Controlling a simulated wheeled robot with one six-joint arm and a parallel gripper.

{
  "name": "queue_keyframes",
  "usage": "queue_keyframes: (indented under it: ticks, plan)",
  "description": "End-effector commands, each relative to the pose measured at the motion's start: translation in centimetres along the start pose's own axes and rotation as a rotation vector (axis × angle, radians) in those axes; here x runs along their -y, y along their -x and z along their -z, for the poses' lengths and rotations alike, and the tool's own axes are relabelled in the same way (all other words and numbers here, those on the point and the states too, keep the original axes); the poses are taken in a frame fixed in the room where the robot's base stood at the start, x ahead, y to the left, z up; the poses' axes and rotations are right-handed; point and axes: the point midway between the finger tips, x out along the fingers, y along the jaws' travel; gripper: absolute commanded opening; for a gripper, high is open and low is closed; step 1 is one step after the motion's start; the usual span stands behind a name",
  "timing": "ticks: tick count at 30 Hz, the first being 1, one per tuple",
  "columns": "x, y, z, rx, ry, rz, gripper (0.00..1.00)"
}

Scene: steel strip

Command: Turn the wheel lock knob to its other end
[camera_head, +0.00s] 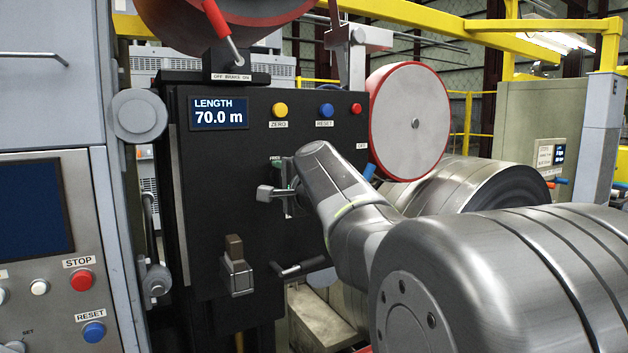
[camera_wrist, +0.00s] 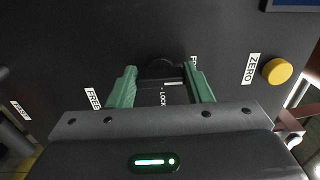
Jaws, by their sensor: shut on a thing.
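The dark round wheel lock knob (camera_wrist: 161,69) is on the black panel, between the two green fingers of my gripper (camera_wrist: 162,76) in the wrist view. My gripper is shut on it, a finger on each side. In the head view my gripper (camera_head: 283,180) is against the middle of the panel, and my arm comes in from the right. The knob is largely hidden there, so its pointer position cannot be told.
The black panel (camera_head: 220,150) carries a length display (camera_head: 218,114) reading 70.0 m, a yellow ZERO button (camera_head: 280,110), a blue RESET button (camera_head: 326,110) and a red button (camera_head: 356,108). A grey handle (camera_head: 237,273) and a dark lever (camera_head: 300,267) stick out below.

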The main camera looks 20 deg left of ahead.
Motion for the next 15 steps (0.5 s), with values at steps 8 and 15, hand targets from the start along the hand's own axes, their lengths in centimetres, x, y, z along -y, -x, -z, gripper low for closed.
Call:
queue_keyframes:
  ticks: [8, 15]
  plan:
    - [-0.02, 0.0, 0.01, 0.0, 0.001, 0.0, 0.67]
    - [0.01, 0.47, 0.02, -0.001, 0.001, 0.001, 0.67]
